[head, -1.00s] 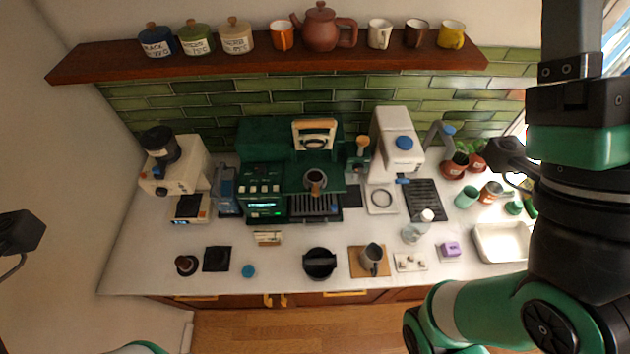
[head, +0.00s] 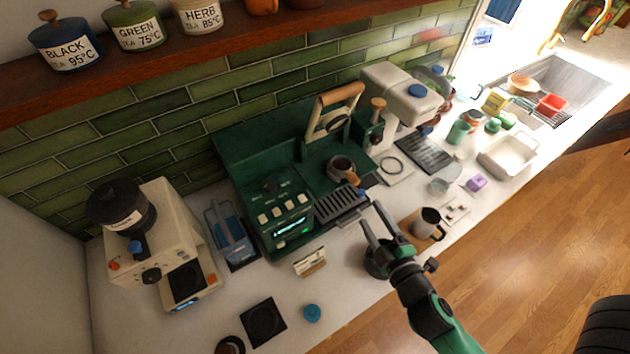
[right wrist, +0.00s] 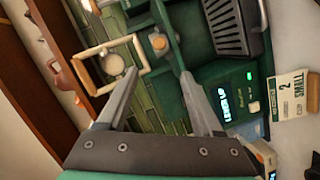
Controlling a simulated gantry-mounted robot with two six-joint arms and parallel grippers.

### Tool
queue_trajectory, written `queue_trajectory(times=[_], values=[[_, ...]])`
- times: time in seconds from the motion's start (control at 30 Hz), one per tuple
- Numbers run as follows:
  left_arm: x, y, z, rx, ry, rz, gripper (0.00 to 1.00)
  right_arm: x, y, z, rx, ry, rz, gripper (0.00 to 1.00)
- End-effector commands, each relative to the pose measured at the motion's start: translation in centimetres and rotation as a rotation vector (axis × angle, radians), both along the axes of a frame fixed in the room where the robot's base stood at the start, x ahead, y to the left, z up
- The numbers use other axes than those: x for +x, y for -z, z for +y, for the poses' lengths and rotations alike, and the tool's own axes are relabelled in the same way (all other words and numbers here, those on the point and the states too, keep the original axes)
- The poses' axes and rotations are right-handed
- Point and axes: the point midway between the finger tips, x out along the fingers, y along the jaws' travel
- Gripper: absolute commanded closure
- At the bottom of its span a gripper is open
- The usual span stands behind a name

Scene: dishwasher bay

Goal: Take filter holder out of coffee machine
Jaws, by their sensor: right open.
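The green coffee machine (head: 285,200) stands against the tiled wall in the head view. Its filter holder (head: 342,167) sits at the machine's front above the drip tray, with a wooden handle pointing outward. My right gripper (head: 370,213) is open and empty, in front of the drip tray and apart from the handle. In the right wrist view, the open fingers (right wrist: 158,74) face the machine. A wooden knob (right wrist: 158,43), probably the handle's end, shows beyond and between them. The drip tray (right wrist: 228,27) is at the top right. My left gripper is not in view.
A black round container (head: 376,262) stands below my right gripper, partly hidden. A small card (head: 309,261) stands before the machine. A grinder (head: 150,235) is at the left. The machine's wooden-handled lever (head: 335,105) rises above the filter holder.

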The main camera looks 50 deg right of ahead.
Motion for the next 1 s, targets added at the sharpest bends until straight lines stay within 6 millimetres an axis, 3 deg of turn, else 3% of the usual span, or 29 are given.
queue_trajectory(times=[0.03,0.2,0.5,0.77,1.0], values=[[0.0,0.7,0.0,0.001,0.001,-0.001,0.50,-0.3,0.9,-0.1,0.002,0.007,0.007,0.33],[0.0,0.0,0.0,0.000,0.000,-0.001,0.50,0.2,0.3,-0.5,0.002,0.009,0.001,0.33],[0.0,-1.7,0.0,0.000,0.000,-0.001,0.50,4.3,1.1,-3.6,0.003,0.010,0.000,0.33],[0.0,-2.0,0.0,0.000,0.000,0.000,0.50,5.3,1.4,-4.4,0.003,0.009,0.000,0.33],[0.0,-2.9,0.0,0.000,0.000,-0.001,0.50,8.2,2.0,-7.0,0.003,0.008,-0.002,0.33]])
